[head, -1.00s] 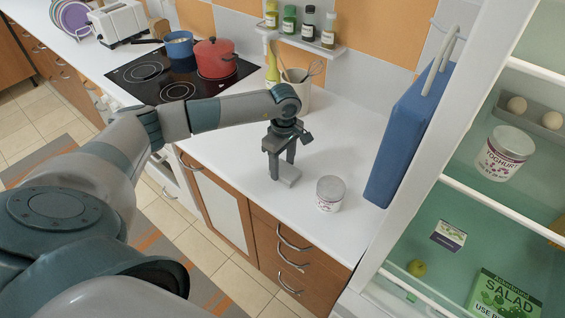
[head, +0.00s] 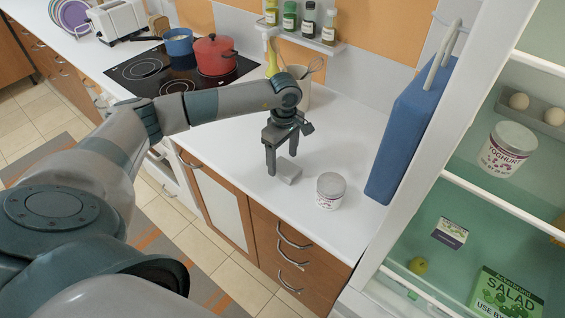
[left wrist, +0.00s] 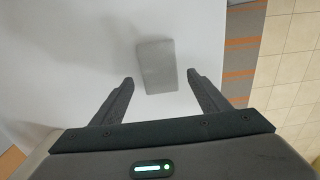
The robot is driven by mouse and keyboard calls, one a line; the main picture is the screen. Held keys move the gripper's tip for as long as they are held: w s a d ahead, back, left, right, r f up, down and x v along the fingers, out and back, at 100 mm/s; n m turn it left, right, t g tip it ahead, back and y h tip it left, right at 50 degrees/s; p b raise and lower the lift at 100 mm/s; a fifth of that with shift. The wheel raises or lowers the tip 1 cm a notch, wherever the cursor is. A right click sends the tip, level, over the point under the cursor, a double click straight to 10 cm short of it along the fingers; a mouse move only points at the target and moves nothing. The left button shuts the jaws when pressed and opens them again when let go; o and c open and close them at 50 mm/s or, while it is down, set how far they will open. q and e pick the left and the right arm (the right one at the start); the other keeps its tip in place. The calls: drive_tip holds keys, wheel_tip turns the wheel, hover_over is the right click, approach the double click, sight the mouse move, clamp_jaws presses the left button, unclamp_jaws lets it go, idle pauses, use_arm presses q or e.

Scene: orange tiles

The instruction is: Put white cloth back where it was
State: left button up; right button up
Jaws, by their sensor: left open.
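A small pale grey, flat rectangular piece (head: 289,174), which looks like the folded white cloth, lies on the white countertop (head: 335,145), left of a yoghurt tub. It also shows in the left wrist view (left wrist: 156,65), just beyond the fingertips and roughly centred between them. My left gripper (head: 281,164) points down over the counter beside the cloth, with its two fingers apart and nothing between them. In the left wrist view the open gripper (left wrist: 160,77) has its fingers on either side of the cloth's near end. My right gripper is not seen.
The yoghurt tub (head: 330,190) stands close right of the cloth. A blue board (head: 408,135) stands beside the open fridge (head: 470,190). A utensil holder (head: 299,95) is behind my gripper. The stove holds a red pot (head: 214,55) and a blue pan (head: 178,43).

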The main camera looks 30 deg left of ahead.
sight(283, 165)
use_arm(q)
wheel_tip(283, 165, up, 10)
drive_tip(key=b, duration=0.4)
drive_tip(key=shift+d, duration=0.15)
idle(0.4)
